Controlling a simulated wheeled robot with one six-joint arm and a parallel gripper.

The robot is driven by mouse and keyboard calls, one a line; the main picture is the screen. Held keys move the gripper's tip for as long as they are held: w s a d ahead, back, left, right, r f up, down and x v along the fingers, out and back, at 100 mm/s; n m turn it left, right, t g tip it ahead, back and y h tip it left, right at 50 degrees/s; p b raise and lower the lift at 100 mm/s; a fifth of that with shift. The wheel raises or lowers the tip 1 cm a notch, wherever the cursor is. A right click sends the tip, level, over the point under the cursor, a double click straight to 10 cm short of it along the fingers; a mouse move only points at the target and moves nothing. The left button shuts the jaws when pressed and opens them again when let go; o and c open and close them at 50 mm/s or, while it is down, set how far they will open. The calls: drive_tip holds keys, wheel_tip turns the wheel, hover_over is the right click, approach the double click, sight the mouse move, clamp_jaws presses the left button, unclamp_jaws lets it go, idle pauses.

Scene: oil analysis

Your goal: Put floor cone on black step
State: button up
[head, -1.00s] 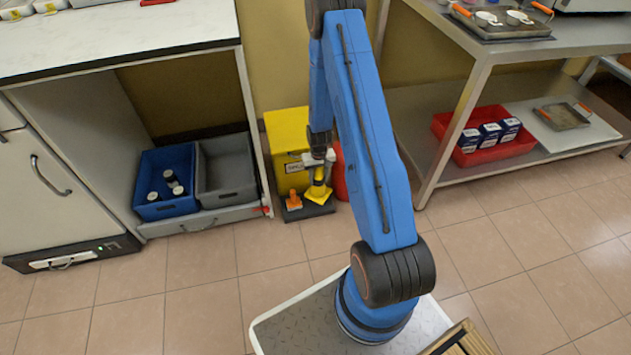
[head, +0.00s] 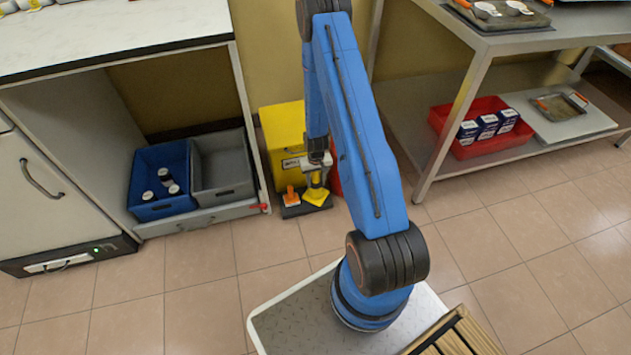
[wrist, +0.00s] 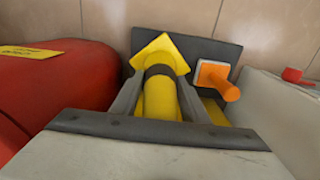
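The yellow floor cone (head: 316,196) with a dark band stands about upright at the right part of the black step (head: 293,212). It also shows in the wrist view (wrist: 158,98), its square base turned cornerwise against the black step (wrist: 205,50). I cannot tell whether the base rests on the step or is just above it. My gripper (head: 318,168) points down over the cone. In the wrist view my gripper's fingers (wrist: 161,92) lie close against both sides of the cone at its band and appear shut on it.
An orange item (head: 290,196) stands on the step, left of the cone. A yellow cabinet (head: 281,135) is behind, and a red container (wrist: 60,85) is close beside the cone. A grey crate (head: 222,165) stands to the left. Floor in front is clear.

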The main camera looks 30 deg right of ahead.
drive_tip(key=o, duration=0.4)
drive_tip(key=shift+o, duration=0.2)
wheel_tip(320, 180, up, 13)
drive_tip(key=shift+f, duration=0.15)
drive_tip(key=s+a+r+n+t, duration=0.1)
drive_tip(key=s+a+r, duration=0.15)
drive_tip(key=r, duration=0.85)
drive_tip(key=s+a+r+t, duration=0.15)
drive_tip(key=a+r, duration=0.25)
drive_tip(key=r, duration=0.7)
drive_tip(key=s+a+r+n, duration=0.1)
drive_tip(key=s+a+r, duration=0.2)
drive_tip(key=r, duration=0.8)
drive_tip(key=s+a+r, duration=0.2)
drive_tip(key=s+r, duration=0.3)
drive_tip(key=s, duration=0.3)
drive_tip(key=s+a+r+t, duration=0.1)
drive_tip(key=s+a+r, duration=0.1)
drive_tip(key=s+r, duration=0.3)
drive_tip(key=s+a+r+n+t, duration=0.1)
drive_tip(key=s+r, duration=0.4)
drive_tip(key=s, duration=0.6)
drive_tip(key=shift+s+a+r, duration=0.2)
drive_tip(key=shift+s+a, duration=0.15)
drive_tip(key=shift+a, duration=0.5)
